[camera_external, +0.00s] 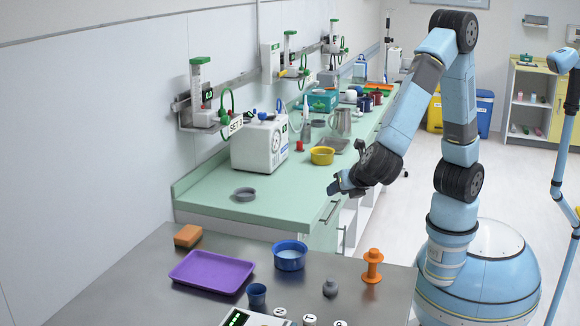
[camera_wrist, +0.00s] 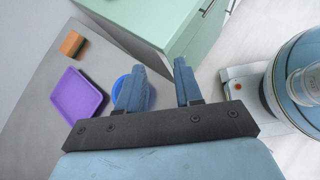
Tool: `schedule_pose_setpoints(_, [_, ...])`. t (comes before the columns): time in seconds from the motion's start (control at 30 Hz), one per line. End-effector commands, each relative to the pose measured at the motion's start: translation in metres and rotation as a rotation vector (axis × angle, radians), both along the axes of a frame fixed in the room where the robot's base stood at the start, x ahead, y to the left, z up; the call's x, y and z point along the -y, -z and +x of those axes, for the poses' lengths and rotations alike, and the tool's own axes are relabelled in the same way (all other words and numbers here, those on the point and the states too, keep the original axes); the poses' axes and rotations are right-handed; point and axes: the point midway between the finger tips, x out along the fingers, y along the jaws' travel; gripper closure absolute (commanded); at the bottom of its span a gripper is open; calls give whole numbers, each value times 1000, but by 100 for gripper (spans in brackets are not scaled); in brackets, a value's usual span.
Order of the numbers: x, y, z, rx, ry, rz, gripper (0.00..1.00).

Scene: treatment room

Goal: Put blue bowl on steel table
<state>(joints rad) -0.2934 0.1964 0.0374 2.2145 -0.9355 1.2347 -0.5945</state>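The blue bowl (camera_external: 290,256) sits upright on the steel table (camera_external: 150,290), right of a purple tray. In the wrist view the blue bowl (camera_wrist: 122,92) is partly hidden behind the left finger. The steel table (camera_wrist: 40,125) also shows there at left. My gripper (camera_external: 340,186) is in the air near the front corner of the green counter, above and to the right of the bowl. In the wrist view my gripper (camera_wrist: 160,75) has its two fingers apart with nothing between them.
The purple tray (camera_external: 212,271), an orange sponge (camera_external: 188,236), a small dark blue cup (camera_external: 256,294), a grey weight (camera_external: 330,287) and an orange spool (camera_external: 372,266) share the steel table. The green counter (camera_external: 285,200) holds a yellow bowl (camera_external: 322,155) and a grey dish (camera_external: 245,193).

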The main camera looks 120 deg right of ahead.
Motion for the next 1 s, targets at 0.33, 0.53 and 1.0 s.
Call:
schedule_pose_setpoints(0.33, [19,-49,-74,297,346,298,65])
schedule_pose_setpoints(0.53, [19,-69,-113,466,543,474,65])
schedule_pose_setpoints(1.0, [3,-109,-193,841,995,905,65])
